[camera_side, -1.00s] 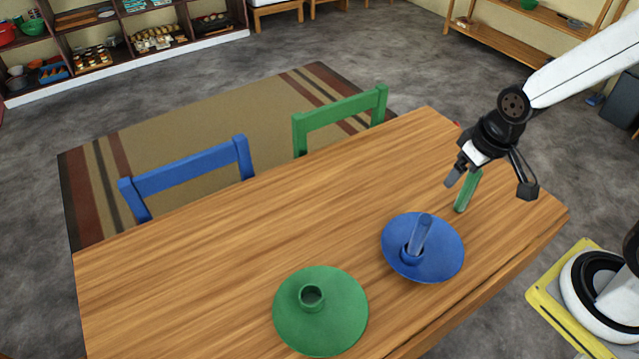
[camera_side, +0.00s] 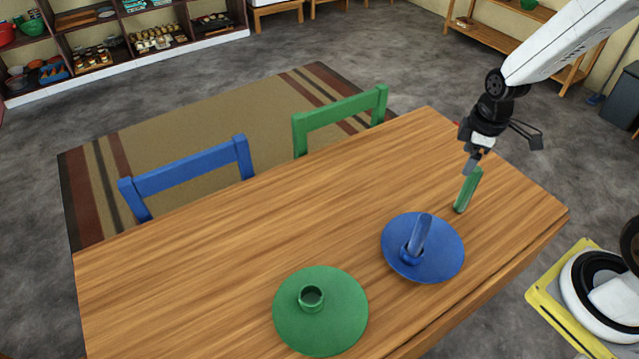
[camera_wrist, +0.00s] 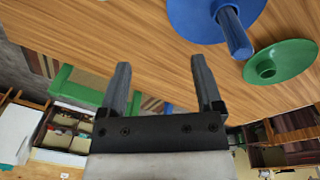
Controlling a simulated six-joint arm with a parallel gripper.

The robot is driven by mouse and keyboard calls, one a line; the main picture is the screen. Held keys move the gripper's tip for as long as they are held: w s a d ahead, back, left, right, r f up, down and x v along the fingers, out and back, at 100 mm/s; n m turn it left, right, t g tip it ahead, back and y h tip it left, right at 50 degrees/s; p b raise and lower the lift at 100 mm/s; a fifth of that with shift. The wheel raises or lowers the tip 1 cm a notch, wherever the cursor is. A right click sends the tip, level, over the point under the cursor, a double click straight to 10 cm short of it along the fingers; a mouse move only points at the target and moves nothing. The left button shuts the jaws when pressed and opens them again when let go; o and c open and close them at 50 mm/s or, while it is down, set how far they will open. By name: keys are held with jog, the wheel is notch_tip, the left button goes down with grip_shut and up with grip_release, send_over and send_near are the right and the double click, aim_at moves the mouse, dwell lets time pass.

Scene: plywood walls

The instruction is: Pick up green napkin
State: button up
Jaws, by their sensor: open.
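The green napkin is not visible in the wrist view.
A blue plate (camera_side: 440,262) with a ring holding a rolled blue napkin (camera_side: 420,233) is close to the green napkin. A green plate (camera_side: 335,328) with an empty ring (camera_side: 311,298) is farther left. The table (camera_side: 230,250) is clear elsewhere. Blue and green chairs stand behind it.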

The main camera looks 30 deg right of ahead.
aim_at(477, 169)
jog(key=d+f+n, duration=0.1)
jog(key=d+n, duration=0.1)
jog(key=d+f+n, duration=0.1)
jog(key=d+n, duration=0.1)
jog(key=w+d+f+n+g, duration=0.1)
jog(key=d+f, duration=0.1)
jog(key=d, duration=0.1)
jog(key=shift+n, duration=0.4)
jog(key=shift+d+f+n, duration=0.35)
jog(key=shift+d+n, duration=0.15)
jog(key=shift+d, duration=0.2)
jog(key=shift+f, duration=1.35)
jog(key=shift+f, duration=0.1)
jog(key=shift+w+d+f, duration=0.1)
jog(key=shift+f, duration=2.4)
grip_shut()
